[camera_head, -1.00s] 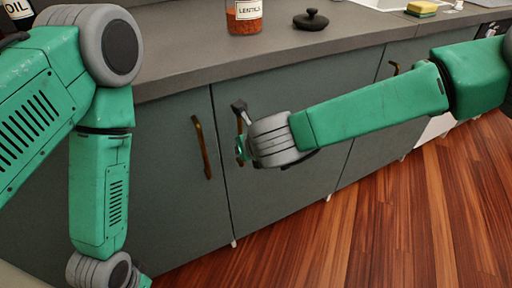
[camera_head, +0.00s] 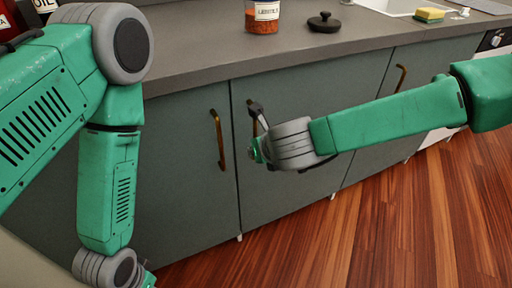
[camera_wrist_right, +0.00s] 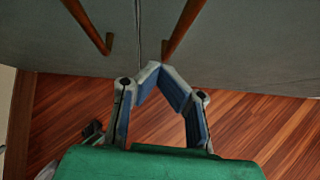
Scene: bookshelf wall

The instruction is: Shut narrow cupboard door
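Grey-green cupboard doors stand below a grey counter. The left door (camera_head: 185,185) has an upright brass handle (camera_head: 217,140). The door to its right (camera_head: 290,195) has a similar handle (camera_head: 251,118). Both look flush or nearly so, with a thin dark seam between them; I cannot tell which is the narrow one. My right gripper (camera_head: 257,135) is in front of the right door's handle, partly covering it. In the wrist view its fingertips (camera_wrist_right: 153,69) meet by the seam, below both handles (camera_wrist_right: 88,25) (camera_wrist_right: 183,25), holding nothing. My left gripper (camera_head: 149,280) is mostly cut off at the bottom.
On the counter (camera_head: 205,65) stand a lentils jar (camera_head: 262,16), a black lid (camera_head: 324,22) and a sponge (camera_head: 430,15) by the sink. Another handled door (camera_head: 401,78) lies further right. The wooden floor (camera_head: 370,225) is clear.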

